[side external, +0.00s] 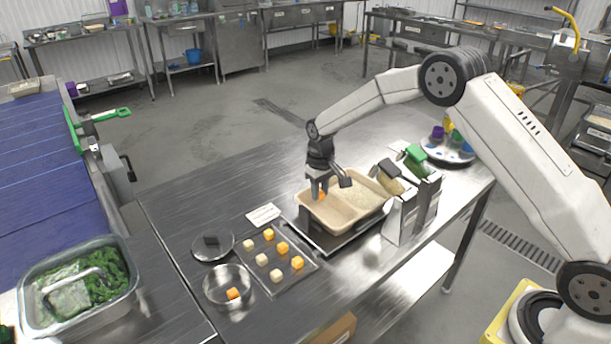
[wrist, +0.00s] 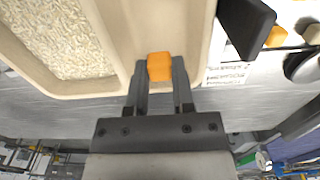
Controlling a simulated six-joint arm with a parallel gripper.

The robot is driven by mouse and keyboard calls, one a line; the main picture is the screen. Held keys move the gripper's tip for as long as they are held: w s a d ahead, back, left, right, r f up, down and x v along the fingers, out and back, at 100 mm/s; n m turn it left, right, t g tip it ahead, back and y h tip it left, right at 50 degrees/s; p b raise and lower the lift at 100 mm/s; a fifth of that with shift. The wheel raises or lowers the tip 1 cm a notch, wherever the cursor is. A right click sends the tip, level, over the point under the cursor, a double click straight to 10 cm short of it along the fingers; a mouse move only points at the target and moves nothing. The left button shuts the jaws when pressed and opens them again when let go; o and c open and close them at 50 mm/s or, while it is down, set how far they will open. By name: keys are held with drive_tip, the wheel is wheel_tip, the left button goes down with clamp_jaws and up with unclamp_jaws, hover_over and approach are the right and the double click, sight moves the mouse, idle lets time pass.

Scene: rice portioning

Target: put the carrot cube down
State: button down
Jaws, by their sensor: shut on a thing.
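The orange carrot cube (wrist: 159,66) sits between the fingertips of my gripper (wrist: 160,80) in the wrist view. In the side view my gripper (side external: 319,191) points down into the left part of the beige divided tray (side external: 333,228), and a bit of orange shows at its tips. The tray's wall also shows in the wrist view (wrist: 125,75). Rice (wrist: 60,38) fills one compartment; the cube is over the compartment beside it, whose visible floor is bare. I cannot tell whether the cube touches the tray.
A dark board (side external: 294,275) with several orange and pale cubes lies left of the tray. A clear bowl (side external: 212,297) holds an orange piece, near a round lid (side external: 201,253). A stand with green- and tan-topped utensils (side external: 404,217) stands close on the tray's right. A white label (side external: 263,215) lies behind the board.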

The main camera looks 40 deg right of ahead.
sight(317, 210)
drive_tip(key=shift+w+f, duration=0.2)
drive_tip(key=shift+w+f, duration=0.25)
drive_tip(key=shift+f, duration=1.6)
drive_tip(key=shift+f, duration=0.2)
drive_tip(key=c, duration=0.7)
unclamp_jaws()
drive_tip(key=shift+c, duration=0.2)
drive_tip(key=shift+r, duration=0.1)
